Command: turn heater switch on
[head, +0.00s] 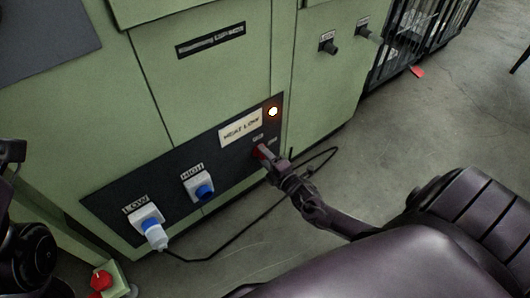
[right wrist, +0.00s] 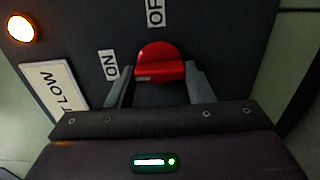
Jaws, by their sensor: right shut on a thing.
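The red heater switch (right wrist: 160,64) sits on a dark panel between the two fingers of my right gripper (right wrist: 160,82) in the right wrist view. The gripper is shut on the switch. In that view an ON label (right wrist: 109,65) is left of the switch and an OFF label (right wrist: 154,12), partly cut off, is above it. In the head view my right gripper (head: 267,155) reaches the dark panel (head: 231,163) and mostly covers the switch. A round lamp (head: 273,111) above it glows; it also shows in the wrist view (right wrist: 21,28). My left gripper is not clearly seen.
A blue socket marked HIGH (head: 203,191) and a LOW socket with a plug (head: 154,232) are on the panel's left. A black cable (head: 235,238) runs from the plug along the floor. A red knob (head: 101,280) is at lower left. Grey floor (head: 420,120) is clear at right.

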